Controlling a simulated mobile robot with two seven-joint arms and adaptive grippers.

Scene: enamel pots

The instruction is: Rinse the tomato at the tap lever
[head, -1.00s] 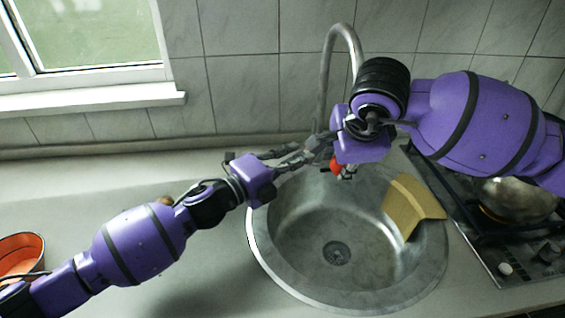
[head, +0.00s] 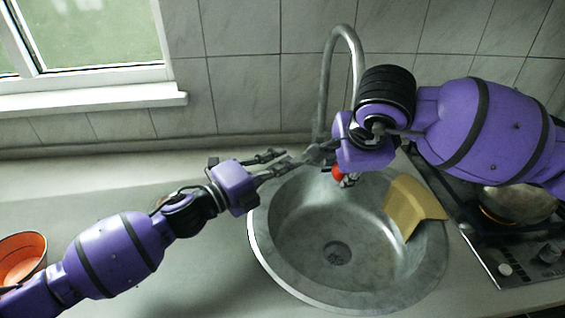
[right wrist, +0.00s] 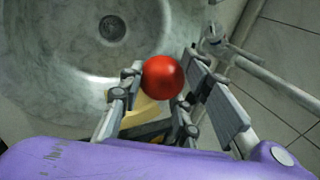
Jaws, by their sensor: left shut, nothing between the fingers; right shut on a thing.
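The red tomato (head: 338,174) is held above the back of the steel sink (head: 262,250). It also shows in the right wrist view (right wrist: 163,78), between the fingertips of my right gripper (right wrist: 160,85), which is shut on it. In the head view, my right gripper (head: 345,178) is mostly hidden by its own wrist. The tap (head: 340,35) arches up behind the sink; its base also shows in the right wrist view (right wrist: 213,42). The lever cannot be told clearly behind the grippers. My left gripper (head: 284,160) is shut and empty, left of the tap base. No water stream shows.
A folded yellow cloth or sponge (head: 412,205) lies on the sink's right side. A hob with a pan (head: 520,205) stands at the right. An orange pot (head: 20,258) stands at the far left. A brown thing is mostly hidden behind my left arm. The counter's front left is clear.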

